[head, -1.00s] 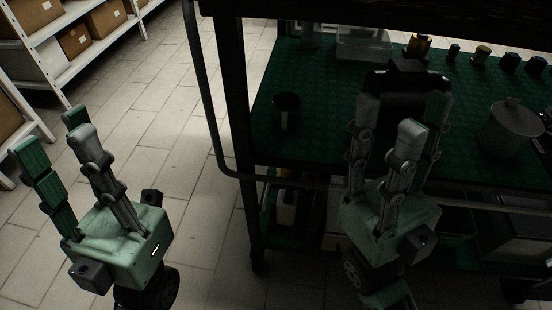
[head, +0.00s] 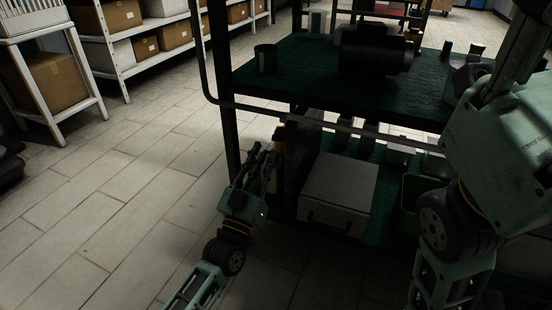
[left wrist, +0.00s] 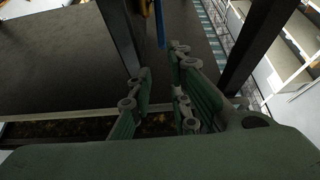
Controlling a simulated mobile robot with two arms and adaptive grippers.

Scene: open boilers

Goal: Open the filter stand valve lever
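I cannot make out a filter stand valve lever for certain. My left gripper (head: 262,158) is low beside the cart's left front leg in the head view, fingers pointing up and away. In the left wrist view its fingers (left wrist: 158,65) stand apart with nothing between them. A small yellow-orange part (head: 279,141) shows just beyond the fingertips in the head view. A narrow blue bar (left wrist: 160,22) and a bit of yellow show beyond the fingers in the left wrist view.
The dark cart has a green top shelf (head: 300,85) with a dark cylindrical machine (head: 375,52) and a mug (head: 266,58). A light box (head: 338,190) stands on its lower shelf. White racks with cardboard boxes (head: 122,15) stand at the left. The tiled floor between is clear.

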